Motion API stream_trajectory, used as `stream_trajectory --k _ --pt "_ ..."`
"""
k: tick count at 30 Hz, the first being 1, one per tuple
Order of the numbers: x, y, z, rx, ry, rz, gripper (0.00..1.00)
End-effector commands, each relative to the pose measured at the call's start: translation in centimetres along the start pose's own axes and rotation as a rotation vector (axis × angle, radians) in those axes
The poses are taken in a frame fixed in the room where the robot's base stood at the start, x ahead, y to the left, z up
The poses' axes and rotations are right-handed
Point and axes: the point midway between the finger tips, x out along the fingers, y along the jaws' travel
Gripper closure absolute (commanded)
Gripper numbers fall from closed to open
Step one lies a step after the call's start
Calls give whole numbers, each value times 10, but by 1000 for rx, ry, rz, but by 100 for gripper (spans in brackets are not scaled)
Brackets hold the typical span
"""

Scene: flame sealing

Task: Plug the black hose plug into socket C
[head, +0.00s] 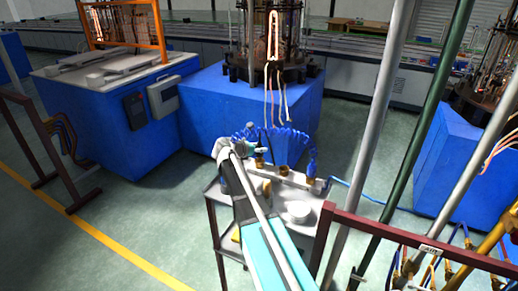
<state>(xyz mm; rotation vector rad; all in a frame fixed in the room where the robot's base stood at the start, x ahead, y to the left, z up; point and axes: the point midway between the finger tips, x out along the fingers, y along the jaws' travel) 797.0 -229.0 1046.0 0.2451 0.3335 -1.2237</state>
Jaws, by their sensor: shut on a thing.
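My arm reaches from the bottom of the head view to a small cart. My gripper (247,150) is at its far end, shut, just above the left part of a pale block with brass fittings. The black hose plug is too small and too covered to make out clearly; it appears to be in the jaws, where a blue coiled hose (290,134) ends. Brass sockets (283,171) stand in a row on the block, with another at its right end (310,182). Their letters are not readable, so I cannot tell which is socket C.
The cart (212,190) also bears a white round item (298,211). A grey pole (368,140), a green pole (415,140) and a dark red frame (400,235) stand at the right. Blue machine bases (215,115) are behind.

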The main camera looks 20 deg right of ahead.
Motion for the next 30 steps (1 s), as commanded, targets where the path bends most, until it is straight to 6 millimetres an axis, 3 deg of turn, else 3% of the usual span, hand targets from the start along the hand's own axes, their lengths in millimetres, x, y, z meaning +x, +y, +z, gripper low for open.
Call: stream_trajectory --k 30 --pt "5 0 -12 1 2 0 100"
